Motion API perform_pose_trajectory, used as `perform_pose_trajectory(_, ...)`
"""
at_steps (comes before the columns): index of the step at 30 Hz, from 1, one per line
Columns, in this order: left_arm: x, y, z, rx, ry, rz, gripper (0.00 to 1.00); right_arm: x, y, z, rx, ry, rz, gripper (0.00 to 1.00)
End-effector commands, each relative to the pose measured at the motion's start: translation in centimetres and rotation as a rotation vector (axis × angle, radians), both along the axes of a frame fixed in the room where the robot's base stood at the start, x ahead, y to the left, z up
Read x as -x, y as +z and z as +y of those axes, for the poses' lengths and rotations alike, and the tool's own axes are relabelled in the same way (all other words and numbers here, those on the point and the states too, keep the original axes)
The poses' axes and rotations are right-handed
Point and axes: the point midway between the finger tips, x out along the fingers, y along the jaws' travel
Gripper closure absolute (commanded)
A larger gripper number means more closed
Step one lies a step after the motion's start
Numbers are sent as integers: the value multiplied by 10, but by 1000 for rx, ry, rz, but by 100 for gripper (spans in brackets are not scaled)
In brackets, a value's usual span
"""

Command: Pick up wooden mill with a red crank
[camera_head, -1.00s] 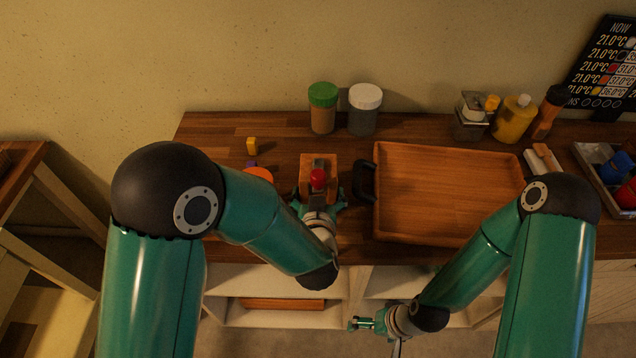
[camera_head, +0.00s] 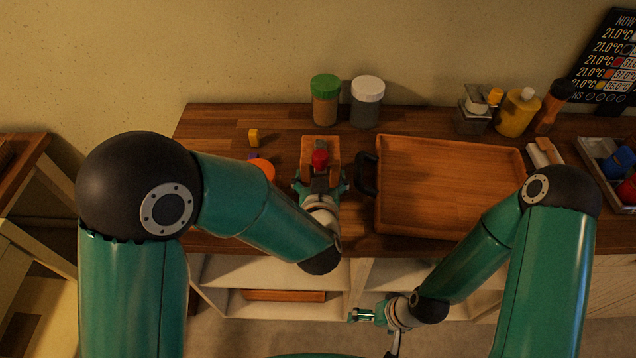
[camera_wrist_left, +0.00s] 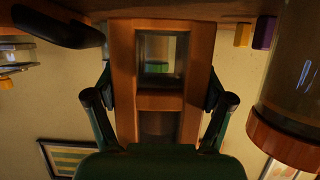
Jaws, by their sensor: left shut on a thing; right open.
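The wooden mill (camera_head: 308,146) shows from above, with its red crank knob (camera_head: 320,158) over its near side. My left gripper (camera_head: 320,184) is shut on its body, a finger on each side. In the left wrist view, the mill's wooden frame (camera_wrist_left: 122,80) stands between the two fingers (camera_wrist_left: 160,95), with dark openings in its middle. I cannot tell whether the mill is clear of the counter. My right gripper (camera_head: 362,315) is open and empty, low in front of the shelves.
A wooden tray (camera_head: 450,225) with a dark handle lies close right of the mill. A green-lidded jar (camera_head: 325,110) and a white-lidded jar (camera_head: 367,112) stand behind. An orange-topped jar (camera_head: 262,168) and a small yellow block (camera_head: 253,137) are left. The counter's left end is largely clear.

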Motion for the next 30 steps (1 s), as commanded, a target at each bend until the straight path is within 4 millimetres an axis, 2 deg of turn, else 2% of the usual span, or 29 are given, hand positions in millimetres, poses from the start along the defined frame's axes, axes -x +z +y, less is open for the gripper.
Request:
perform_pose_trajectory(1, -1, 16, -1, 4, 1, -11, 79, 0, 1, 0, 0, 0, 0, 0)
perform_pose_trajectory(9, -1, 92, -1, 8, 0, -12, 79, 0, 9, 0, 0, 0, 0, 0)
perform_pose_trajectory(15, -1, 138, 0, 4, 0, -8, 79, 0, 19, 0, 0, 0, 0, 0)
perform_pose_trajectory(21, -1, 164, 0, 2, 0, -6, 79, 0, 24, 0, 0, 0, 0, 0)
perform_pose_trajectory(30, -1, 172, 0, 0, 0, -4, 79, 0, 25, 0, 0, 0, 0, 0)
